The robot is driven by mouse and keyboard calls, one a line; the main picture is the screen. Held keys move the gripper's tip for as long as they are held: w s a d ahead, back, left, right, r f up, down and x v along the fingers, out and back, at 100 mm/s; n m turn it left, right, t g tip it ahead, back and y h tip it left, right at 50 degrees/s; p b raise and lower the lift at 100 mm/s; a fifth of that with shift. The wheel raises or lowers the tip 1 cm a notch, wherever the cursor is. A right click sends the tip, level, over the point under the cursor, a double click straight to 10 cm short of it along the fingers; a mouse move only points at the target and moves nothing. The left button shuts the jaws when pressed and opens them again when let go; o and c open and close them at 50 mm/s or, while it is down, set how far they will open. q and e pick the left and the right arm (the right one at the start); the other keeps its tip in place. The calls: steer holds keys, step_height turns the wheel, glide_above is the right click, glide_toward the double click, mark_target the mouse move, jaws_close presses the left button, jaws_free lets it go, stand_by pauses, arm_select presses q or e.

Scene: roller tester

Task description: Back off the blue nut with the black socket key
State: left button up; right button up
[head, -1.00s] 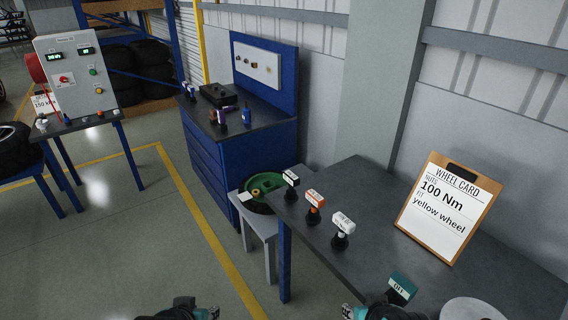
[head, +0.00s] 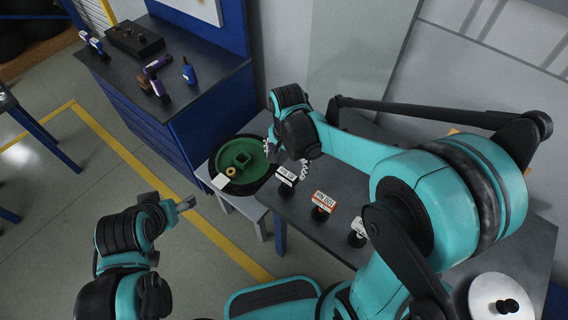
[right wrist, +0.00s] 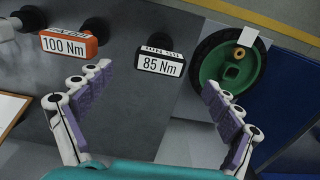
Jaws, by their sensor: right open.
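The black socket key (head: 286,175) stands on the dark table near its left end. In the right wrist view its black-framed label reads 85 Nm (right wrist: 161,62). My right gripper (head: 286,158) is open above and beside this key; in the right wrist view its spread fingers (right wrist: 155,86) are empty, with the key beyond them. My left gripper (head: 186,203) hangs over the floor at the left, and its jaws are too small to read. I cannot make out a blue nut. A green wheel (head: 258,158) with a brass-coloured nut (head: 231,172) lies beside the table.
An orange key (head: 322,203) marked 100 Nm and a white-labelled key (head: 358,232) stand further along the table (head: 330,236). The wheel rests on a grey stool (head: 249,207). A blue cabinet (head: 200,110) holds small tools. A round metal disc (head: 497,290) lies front right.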

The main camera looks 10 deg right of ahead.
mark_target(287, 173)
step_height(287, 173, down, 3)
steer(key=shift+r+b, duration=0.1)
steer(key=shift+b, duration=0.5)
steer(key=f+b, duration=0.1)
steer(key=f, duration=0.1)
steer(key=f+b, duration=0.1)
steer(key=f, duration=0.2)
steer(key=shift+w+d, duration=0.1)
steer(key=shift+w, duration=0.1)
steer(key=shift+r, duration=0.1)
steer(key=c, duration=1.5)
step_height(287, 173, up, 5)
steer(key=shift+f+p, duration=0.2)
steer(key=shift+p, duration=0.85)
steer(key=s+d+r+p, duration=0.1)
steer(key=d+r, duration=0.1)
steer(key=d, duration=0.1)
steer(key=s+d+r+p, duration=0.1)
steer(key=s+d+r, duration=0.1)
steer(key=d, duration=0.2)
steer(key=s+d+r+p, duration=0.1)
steer(key=d+r, duration=0.1)
steer(key=d, duration=0.1)
steer(key=shift+s+d+r, duration=0.2)
steer(key=shift+s+d, duration=0.1)
steer(key=shift+d, duration=0.1)
